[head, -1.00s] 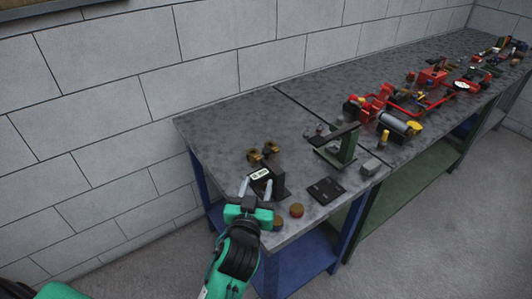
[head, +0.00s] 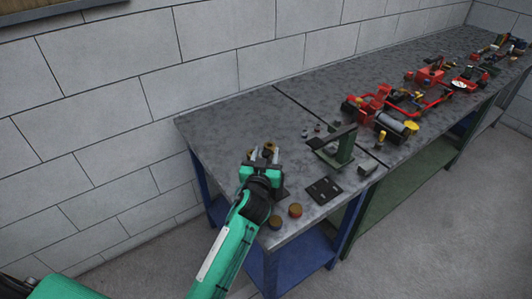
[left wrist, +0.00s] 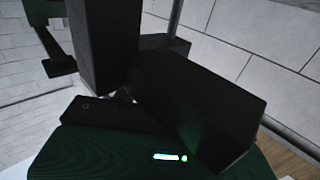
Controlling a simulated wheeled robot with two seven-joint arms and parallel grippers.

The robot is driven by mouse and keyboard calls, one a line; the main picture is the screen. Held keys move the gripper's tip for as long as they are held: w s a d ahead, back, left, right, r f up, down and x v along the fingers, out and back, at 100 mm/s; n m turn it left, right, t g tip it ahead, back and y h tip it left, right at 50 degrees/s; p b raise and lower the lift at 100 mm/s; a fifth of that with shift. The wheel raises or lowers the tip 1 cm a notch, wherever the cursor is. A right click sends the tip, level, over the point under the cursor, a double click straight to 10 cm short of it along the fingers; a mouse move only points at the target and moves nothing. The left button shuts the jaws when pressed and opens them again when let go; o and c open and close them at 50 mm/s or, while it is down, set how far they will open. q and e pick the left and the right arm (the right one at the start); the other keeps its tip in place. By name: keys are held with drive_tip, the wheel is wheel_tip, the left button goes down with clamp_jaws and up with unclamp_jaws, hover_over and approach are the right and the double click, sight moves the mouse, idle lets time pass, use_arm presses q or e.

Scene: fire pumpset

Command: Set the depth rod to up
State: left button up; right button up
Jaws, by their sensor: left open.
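My left gripper (head: 265,156) is open at the near end of the grey table, its two pale fingers pointing away from me. It is over the small dark fixture with brass round parts (head: 268,148); the gripper and arm hide most of this fixture. I cannot make out the depth rod in the head view. The left wrist view is dark: blocky black parts (left wrist: 205,105) fill its middle, and a thin grey upright bar (left wrist: 175,18) shows at the top. I cannot tell whether that bar is the rod. My right gripper is not in view.
A green stand with a dark arm (head: 344,148) is to the right of the gripper. A flat black plate (head: 324,190) and two brown-topped round pieces (head: 295,210) lie near the front edge. Red pump parts (head: 385,103) stand farther along. The table's back left is clear.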

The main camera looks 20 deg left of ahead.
use_arm(q)
clamp_jaws()
wheel_tip(320, 180, up, 5)
drive_tip(key=p, duration=0.3)
drive_tip(key=shift+f, duration=0.2)
drive_tip(key=shift+w+r, duration=0.1)
drive_tip(key=shift+r, duration=0.2)
unclamp_jaws()
